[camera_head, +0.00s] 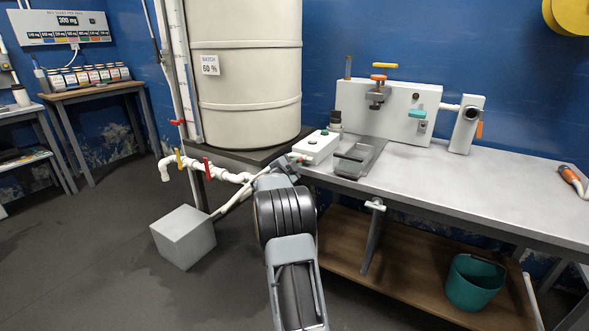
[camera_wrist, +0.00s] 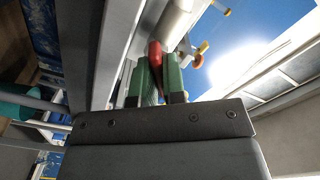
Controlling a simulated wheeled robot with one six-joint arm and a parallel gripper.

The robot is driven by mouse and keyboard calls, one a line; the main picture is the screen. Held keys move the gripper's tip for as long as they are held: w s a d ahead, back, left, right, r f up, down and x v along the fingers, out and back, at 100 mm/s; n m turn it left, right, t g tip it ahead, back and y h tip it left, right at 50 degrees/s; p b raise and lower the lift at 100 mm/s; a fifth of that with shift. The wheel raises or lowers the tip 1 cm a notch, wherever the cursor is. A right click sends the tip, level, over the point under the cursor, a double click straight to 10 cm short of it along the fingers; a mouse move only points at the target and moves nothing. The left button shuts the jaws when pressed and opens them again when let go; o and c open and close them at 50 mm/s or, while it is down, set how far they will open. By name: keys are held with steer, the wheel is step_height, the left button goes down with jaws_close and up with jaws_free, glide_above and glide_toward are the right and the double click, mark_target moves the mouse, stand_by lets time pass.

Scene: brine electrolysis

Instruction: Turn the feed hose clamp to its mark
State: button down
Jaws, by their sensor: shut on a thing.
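In the wrist view, my gripper (camera_wrist: 158,62) has its two green fingers closed on a red handle (camera_wrist: 154,51), which I take to be the feed hose clamp. The handle's upper end shows between the fingertips, and the rest is hidden by the fingers. A pale cylindrical part (camera_wrist: 177,20) lies just beyond it. In the head view, my gripper (camera_head: 287,164) is at the left end of the bench, beside the white button box, and my arm hides most of the clamp. I cannot make out the clamp's mark in either view.
A white pipe with a red valve lever (camera_head: 207,168) and a yellow one (camera_head: 178,158) runs left of my gripper. A large cream tank (camera_head: 247,90) stands behind. The button box (camera_head: 315,148) and grey tray (camera_head: 352,160) are close on the right. The bench's right half is mostly clear.

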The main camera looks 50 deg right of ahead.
steer(key=m+b, duration=0.3)
steer(key=m, duration=0.2)
steer(key=shift+m, duration=0.4)
stand_by(0.4)
steer(key=c, duration=1.2)
jaws_free()
steer(key=shift+a, duration=0.1)
steer(key=p+v, duration=0.2)
steer(key=v, duration=1.1)
steer(key=shift+a, duration=0.3)
steer(key=shift+s, duration=0.1)
